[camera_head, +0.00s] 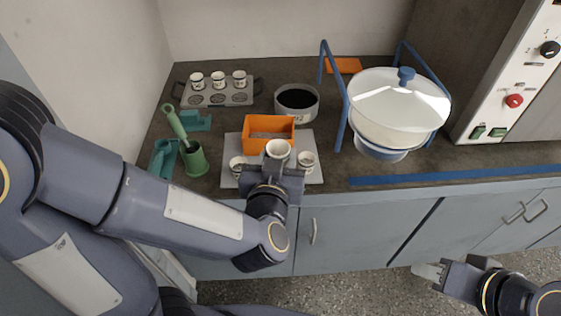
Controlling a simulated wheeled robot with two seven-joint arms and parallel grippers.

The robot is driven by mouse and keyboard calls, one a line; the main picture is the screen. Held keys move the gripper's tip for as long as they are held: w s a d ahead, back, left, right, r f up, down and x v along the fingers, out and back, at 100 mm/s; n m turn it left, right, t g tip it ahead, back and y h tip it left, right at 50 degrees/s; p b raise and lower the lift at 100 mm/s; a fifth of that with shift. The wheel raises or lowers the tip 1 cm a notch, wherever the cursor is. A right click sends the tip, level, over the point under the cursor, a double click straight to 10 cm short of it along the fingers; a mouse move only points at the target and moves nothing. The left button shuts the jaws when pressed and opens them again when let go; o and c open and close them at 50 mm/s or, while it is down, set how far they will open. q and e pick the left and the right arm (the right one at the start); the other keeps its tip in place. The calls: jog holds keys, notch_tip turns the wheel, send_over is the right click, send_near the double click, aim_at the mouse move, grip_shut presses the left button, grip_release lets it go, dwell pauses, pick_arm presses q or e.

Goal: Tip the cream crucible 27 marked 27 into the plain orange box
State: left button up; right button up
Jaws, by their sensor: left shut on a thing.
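My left gripper (277,168) is shut on a cream crucible (278,148), held roughly upright at the front edge of the plain orange box (256,121). The crucible's mouth faces up toward the camera, and no number on it is legible. The orange box stands open on a grey board (230,146); the held crucible hides part of its front right. Two more cream crucibles stand on the board, one at the left (237,164) and one at the right (306,159) of my gripper. My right gripper (428,272) is low at the right, away from the counter; its finger gap is unclear.
A grey rack (215,98) with three crucibles stands at the back left. A dark-filled round pan (296,101) is behind the box. A green cup (194,160) with a tool stands left. The blue-framed sieve shaker (398,110) fills the right.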

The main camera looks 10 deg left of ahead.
pick_arm(q)
jog(key=w+a, duration=0.1)
jog(key=w, duration=0.1)
jog(key=w+a+b, duration=0.1)
jog(key=w, duration=0.1)
jog(key=w+a, duration=0.1)
jog(key=w, duration=0.2)
jog(key=shift+a+b, duration=0.3)
jog(key=shift+b, duration=0.05)
jog(key=shift+c, duration=0.2)
jog(key=w+a+f+m+t+b, duration=0.1)
jog(key=w+a+m+t+b, duration=0.1)
jog(key=w+m, duration=0.4)
jog(key=w+a+f+m+t+b, duration=0.1)
jog(key=w+a+m+t+b, duration=0.2)
jog(key=m, duration=1.3)
jog(key=w+a+b, duration=0.1)
jog(key=w+b, duration=0.1)
jog(key=w, duration=0.1)
jog(key=shift+w+h+b, duration=0.25)
jog(key=shift+h+b, duration=0.05)
jog(key=shift+b, duration=0.1)
